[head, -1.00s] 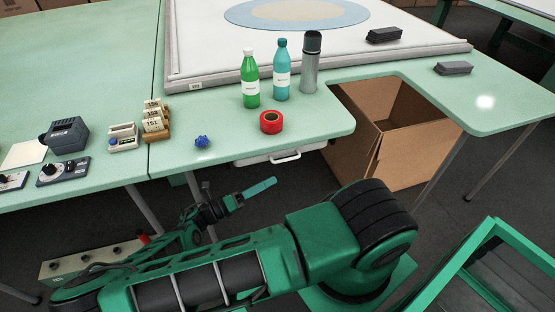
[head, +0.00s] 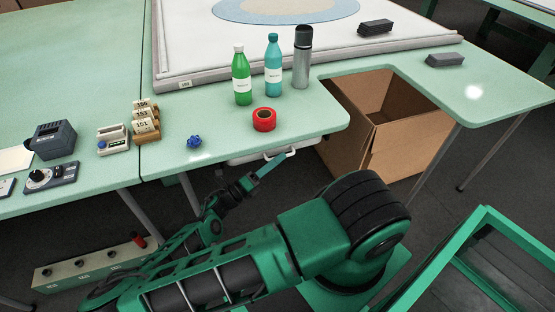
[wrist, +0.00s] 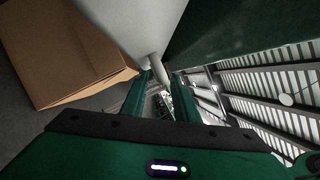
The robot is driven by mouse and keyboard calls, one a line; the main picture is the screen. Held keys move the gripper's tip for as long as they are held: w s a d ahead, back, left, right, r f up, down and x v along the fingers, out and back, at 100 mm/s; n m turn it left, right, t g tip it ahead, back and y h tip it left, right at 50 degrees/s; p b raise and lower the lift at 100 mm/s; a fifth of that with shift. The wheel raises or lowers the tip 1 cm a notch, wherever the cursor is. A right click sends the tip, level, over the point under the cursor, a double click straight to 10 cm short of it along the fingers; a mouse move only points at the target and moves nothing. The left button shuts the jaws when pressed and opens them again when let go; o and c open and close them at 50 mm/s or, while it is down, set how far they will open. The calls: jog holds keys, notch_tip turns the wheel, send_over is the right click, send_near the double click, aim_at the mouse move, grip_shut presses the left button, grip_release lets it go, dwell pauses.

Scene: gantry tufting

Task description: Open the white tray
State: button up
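The white tray (head: 245,158) hangs under the green tabletop, mostly hidden by the table edge, and looks shut. Its pale handle (head: 291,151) sticks out at the front. My gripper (head: 276,160) is at the handle, below the table edge. In the wrist view the tray (wrist: 130,25) fills the upper middle, and its handle (wrist: 158,70) shows between the tips of my two green fingers (wrist: 161,76). The fingers are apart, with a gap around the handle; I cannot tell whether either touches it.
An open cardboard box (head: 385,125) stands on the floor right of the tray. On the table above are a red tape roll (head: 264,120), a blue spiky ball (head: 194,141), a green bottle (head: 241,80), a teal bottle (head: 273,68) and a grey flask (head: 302,60). A green frame (head: 470,260) stands at lower right.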

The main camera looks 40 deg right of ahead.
jog(key=shift+d+r, duration=0.1)
jog(key=shift+d, duration=0.45)
grip_shut()
